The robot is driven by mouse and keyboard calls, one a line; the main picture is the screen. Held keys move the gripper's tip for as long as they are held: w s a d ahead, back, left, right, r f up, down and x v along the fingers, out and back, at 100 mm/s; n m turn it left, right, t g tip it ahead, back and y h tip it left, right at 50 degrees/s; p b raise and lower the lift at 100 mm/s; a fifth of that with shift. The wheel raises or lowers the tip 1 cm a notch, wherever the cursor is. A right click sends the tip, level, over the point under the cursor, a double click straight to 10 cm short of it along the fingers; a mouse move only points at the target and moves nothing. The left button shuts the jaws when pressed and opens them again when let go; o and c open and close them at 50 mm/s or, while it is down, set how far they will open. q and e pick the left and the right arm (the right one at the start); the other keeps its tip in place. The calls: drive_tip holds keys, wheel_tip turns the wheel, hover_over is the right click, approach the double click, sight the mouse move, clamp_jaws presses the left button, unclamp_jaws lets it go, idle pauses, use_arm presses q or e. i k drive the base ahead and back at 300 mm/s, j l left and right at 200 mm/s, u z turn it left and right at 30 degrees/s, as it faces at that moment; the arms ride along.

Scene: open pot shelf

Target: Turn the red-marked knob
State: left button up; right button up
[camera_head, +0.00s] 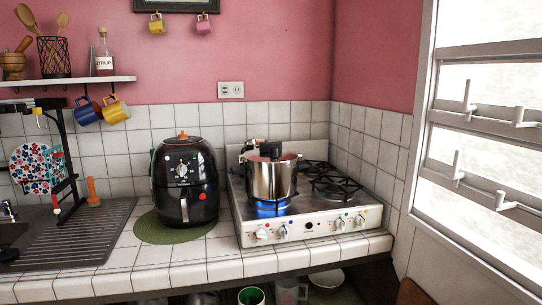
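A white gas stove (325,226) stands on the tiled counter, with a row of knobs on its front panel. The leftmost knob (262,234) seems to carry a reddish mark. The knob beside it (284,232) has a blue mark. Two more knobs (340,224) sit toward the right end, with small coloured marks. The marks are too small to read surely. A blue flame (270,206) burns under a steel pot (271,178) on the front left burner. Neither of my grippers is in view.
A black air fryer (185,180) stands on a green mat (150,230) left of the stove. A sink drainboard (85,240) and dish rack are at left. A window (485,130) is at right. The counter strip before the stove is clear.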

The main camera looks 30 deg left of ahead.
sight(260, 235)
drive_tip(key=l+u, duration=0.2)
drive_tip(key=u, duration=0.15)
drive_tip(key=k+l+u, duration=0.1)
drive_tip(key=u, duration=0.3)
drive_tip(key=k+l+u, duration=0.15)
drive_tip(key=u, duration=0.2)
drive_tip(key=l, duration=0.15)
